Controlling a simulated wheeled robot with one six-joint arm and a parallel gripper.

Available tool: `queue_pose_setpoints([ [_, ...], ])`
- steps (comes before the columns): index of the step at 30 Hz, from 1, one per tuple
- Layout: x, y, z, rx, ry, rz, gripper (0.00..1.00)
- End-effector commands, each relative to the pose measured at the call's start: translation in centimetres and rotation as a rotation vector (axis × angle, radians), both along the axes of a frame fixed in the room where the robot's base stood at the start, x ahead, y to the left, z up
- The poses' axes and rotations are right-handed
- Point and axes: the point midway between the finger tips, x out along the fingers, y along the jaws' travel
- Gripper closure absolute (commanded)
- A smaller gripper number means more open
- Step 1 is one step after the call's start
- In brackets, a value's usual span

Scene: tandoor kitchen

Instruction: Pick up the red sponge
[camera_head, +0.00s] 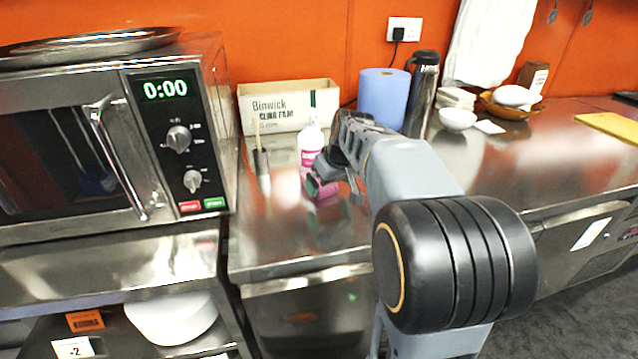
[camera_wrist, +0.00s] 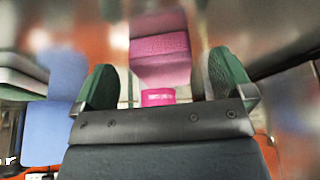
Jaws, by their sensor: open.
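The pinkish-red sponge (camera_head: 326,192) sits on the steel counter, right of the microwave and just in front of a white bottle with a pink label (camera_head: 311,145). My arm and gripper partly hide it. In the wrist view the sponge (camera_wrist: 160,62) shows as a pink block between the two green fingertips of my gripper (camera_wrist: 161,75), with a gap on each side. My gripper (camera_head: 337,188) is open, low over the counter, and empty. I cannot tell how far the fingertips reach down beside the sponge.
The microwave (camera_head: 160,130) stands at left. A cling film box (camera_head: 285,106), blue roll (camera_head: 384,97) and dark flask (camera_head: 422,90) stand behind. A slim holder (camera_head: 262,168) stands left of the bottle. White bowls (camera_head: 457,118) are farther right. The counter at right (camera_head: 560,155) is mostly clear.

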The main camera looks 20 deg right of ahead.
Motion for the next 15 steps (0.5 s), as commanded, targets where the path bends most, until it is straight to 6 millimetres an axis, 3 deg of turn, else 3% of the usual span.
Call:
queue_pose_setpoints([
  [8,4.0,0.5,-0.1,-0.001,0.001,0.001,0.01],
  [15,4.5,0.6,-1.2,0.000,0.000,0.000,0.01],
])
